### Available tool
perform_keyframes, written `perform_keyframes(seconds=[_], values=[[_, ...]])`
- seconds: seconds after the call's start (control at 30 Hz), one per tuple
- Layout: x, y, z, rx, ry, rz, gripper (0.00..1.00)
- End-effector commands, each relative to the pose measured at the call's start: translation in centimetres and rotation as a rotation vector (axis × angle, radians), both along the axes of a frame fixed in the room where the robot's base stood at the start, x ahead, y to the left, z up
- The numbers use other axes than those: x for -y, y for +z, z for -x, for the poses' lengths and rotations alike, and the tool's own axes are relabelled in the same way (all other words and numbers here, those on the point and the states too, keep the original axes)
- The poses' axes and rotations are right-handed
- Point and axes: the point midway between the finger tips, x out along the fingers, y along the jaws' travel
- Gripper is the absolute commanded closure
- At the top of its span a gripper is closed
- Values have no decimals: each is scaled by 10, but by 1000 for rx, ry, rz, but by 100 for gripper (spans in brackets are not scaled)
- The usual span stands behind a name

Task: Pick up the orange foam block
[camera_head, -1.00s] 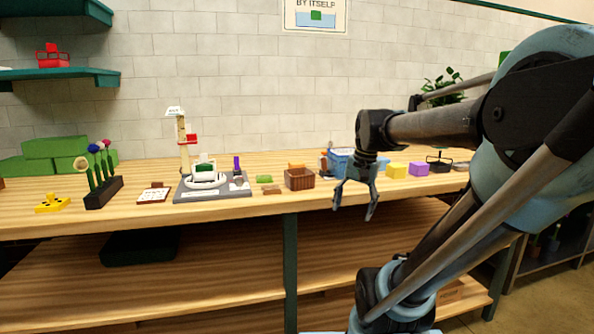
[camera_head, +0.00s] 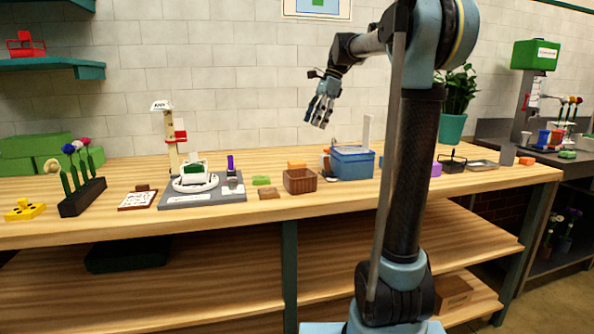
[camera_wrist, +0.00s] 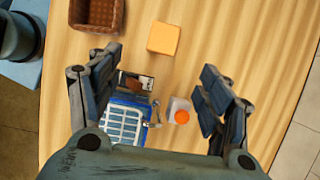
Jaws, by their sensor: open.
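The orange foam block (camera_head: 297,164) sits on the wooden table just behind a brown basket, which partly hides it in the head view. In the wrist view the block (camera_wrist: 163,38) looks light orange and lies flat, to the right of the basket, with clear wood around its right side. My gripper (camera_head: 319,112) is raised well above the table, behind and slightly right of the block in the head view. Its fingers are spread and empty. In the wrist view the block is ahead of the fingertips (camera_wrist: 160,75), not between them.
The brown basket (camera_head: 300,181) stands in front of the block. A blue box (camera_head: 353,163) stands to the right. A small white item with an orange round top (camera_wrist: 178,112) shows below the gripper. A grey base (camera_head: 203,196) with a post stands left.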

Motion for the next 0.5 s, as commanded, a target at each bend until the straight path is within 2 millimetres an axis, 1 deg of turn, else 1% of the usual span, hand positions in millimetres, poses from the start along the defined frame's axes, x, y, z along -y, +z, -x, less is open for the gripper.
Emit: perform_keyframes(seconds=[0.07,0.17,0.5], values=[[-2,0,-3,-8,-10,-3,28],[-6,-9,-3,-11,-15,-3,28],[-26,-64,3,-10,-15,-3,28]])
